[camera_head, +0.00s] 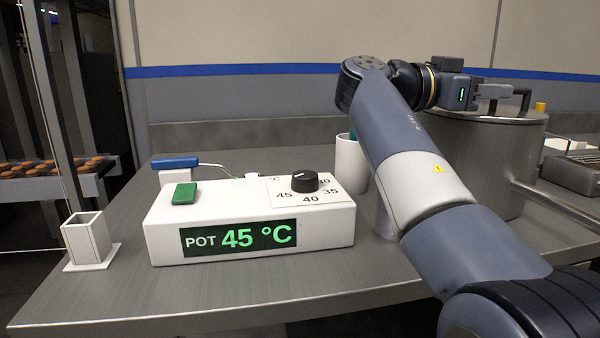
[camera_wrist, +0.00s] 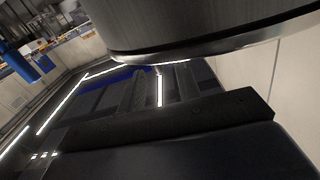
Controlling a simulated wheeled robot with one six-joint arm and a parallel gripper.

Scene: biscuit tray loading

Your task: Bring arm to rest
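My gripper (camera_head: 500,95) is at the upper right in the head view, at the end of my raised and bent arm. It points right, close to the black handle on top of a large metal pot (camera_head: 480,150). I cannot tell whether it touches the handle. In the wrist view, my two dark fingers (camera_wrist: 162,85) stand apart with a gap between them, and I see nothing held there. A large round metal rim (camera_wrist: 200,52) fills the top of that view, close to the fingers.
A white control box (camera_head: 250,215) reads POT 45 °C and carries a dial (camera_head: 304,182) and a green button (camera_head: 184,193). A square white holder (camera_head: 87,238) is at the left edge. The counter's front (camera_head: 200,295) is clear.

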